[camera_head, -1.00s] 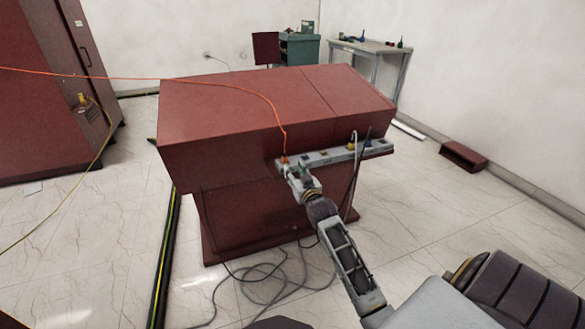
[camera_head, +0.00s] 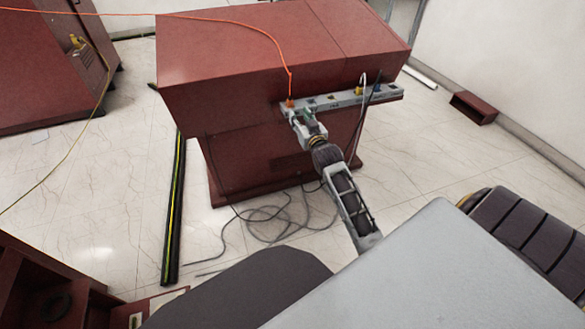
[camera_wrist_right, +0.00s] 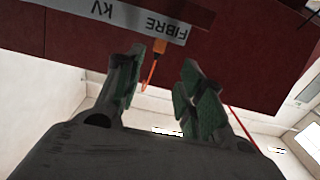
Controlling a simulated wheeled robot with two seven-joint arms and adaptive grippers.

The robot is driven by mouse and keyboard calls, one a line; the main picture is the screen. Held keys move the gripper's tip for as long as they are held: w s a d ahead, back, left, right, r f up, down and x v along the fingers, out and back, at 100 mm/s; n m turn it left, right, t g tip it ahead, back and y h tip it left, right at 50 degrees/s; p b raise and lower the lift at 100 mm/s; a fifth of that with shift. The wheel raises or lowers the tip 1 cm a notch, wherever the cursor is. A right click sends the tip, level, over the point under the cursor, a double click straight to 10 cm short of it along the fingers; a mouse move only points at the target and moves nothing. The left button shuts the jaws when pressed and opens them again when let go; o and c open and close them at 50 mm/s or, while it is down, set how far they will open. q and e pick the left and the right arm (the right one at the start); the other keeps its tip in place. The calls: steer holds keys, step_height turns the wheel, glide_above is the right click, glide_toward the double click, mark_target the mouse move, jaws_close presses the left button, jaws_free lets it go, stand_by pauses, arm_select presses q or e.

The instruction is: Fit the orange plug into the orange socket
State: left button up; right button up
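The orange plug (camera_head: 290,103) is at the left end of the grey socket strip on the red cabinet, with its orange cable (camera_head: 240,22) rising from it. In the right wrist view the orange plug (camera_wrist_right: 159,46) is against the strip beside the word FIBRE, its cable curving away. The orange socket cannot be made out apart from the plug. My right gripper (camera_head: 295,113) is just below the plug in the head view. In the wrist view its green-padded fingers (camera_wrist_right: 158,83) are spread with nothing between the tips, short of the plug. My left gripper is not in view.
The socket strip (camera_head: 335,101) carries other connectors, including a yellow one (camera_head: 359,91) with cables. The red cabinet (camera_head: 240,65) stands behind it. Loose grey cables (camera_head: 265,225) lie on the floor below. A black and yellow floor strip (camera_head: 174,210) runs at the left.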

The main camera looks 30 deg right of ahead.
steer(key=s+a+f+n+g+y, duration=0.15)
steer(key=s+a+f+g, duration=0.25)
steer(key=s+a+f, duration=0.45)
steer(key=s+a+f+n+g+y, duration=0.15)
steer(key=s+a+f+g, duration=0.35)
steer(key=f, duration=0.6)
steer(key=s+a+f+n+g+y, duration=0.1)
steer(key=s+a+f+g, duration=0.2)
steer(key=s+a, duration=0.3)
steer(key=s+a+f+n+g+y, duration=0.1)
steer(key=s+a+f+g, duration=0.2)
steer(key=s, duration=1)
steer(key=a+f, duration=0.3)
steer(key=shift+s, duration=0.2)
steer(key=shift+r, duration=0.1)
